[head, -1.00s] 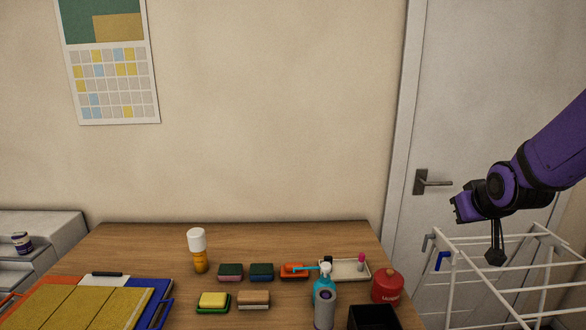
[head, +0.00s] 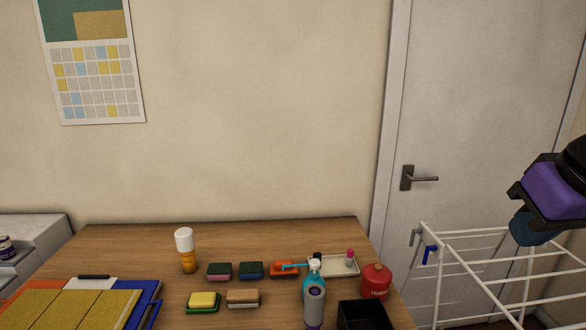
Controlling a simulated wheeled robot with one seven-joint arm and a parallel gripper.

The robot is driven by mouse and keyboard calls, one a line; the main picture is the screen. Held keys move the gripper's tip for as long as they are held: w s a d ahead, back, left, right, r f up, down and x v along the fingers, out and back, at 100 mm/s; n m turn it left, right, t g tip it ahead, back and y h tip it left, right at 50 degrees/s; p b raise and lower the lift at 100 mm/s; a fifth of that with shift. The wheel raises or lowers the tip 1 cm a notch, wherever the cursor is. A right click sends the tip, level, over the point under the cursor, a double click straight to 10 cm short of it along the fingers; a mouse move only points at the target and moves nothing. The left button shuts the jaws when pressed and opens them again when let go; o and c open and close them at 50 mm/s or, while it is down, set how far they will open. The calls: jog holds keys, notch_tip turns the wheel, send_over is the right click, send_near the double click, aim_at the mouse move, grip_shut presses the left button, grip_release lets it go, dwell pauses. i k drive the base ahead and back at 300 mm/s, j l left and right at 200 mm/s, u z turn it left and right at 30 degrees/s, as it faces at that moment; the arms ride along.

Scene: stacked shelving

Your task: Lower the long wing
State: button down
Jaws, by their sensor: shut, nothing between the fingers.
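A white drying rack (head: 497,231) with thin bars stands at the lower right, in front of the door. Its top frame with several parallel rods shows; its right side and lower part run out of the picture. I cannot tell which part is the long wing.
A wooden table (head: 130,250) at the left and middle holds sponges, a spray bottle (head: 314,300), a red canister (head: 376,281), a black box (head: 364,315) and a tray (head: 334,265). A closed door (head: 455,110) stands behind the rack.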

aim_at(504, 309)
jog(key=z, duration=1.3)
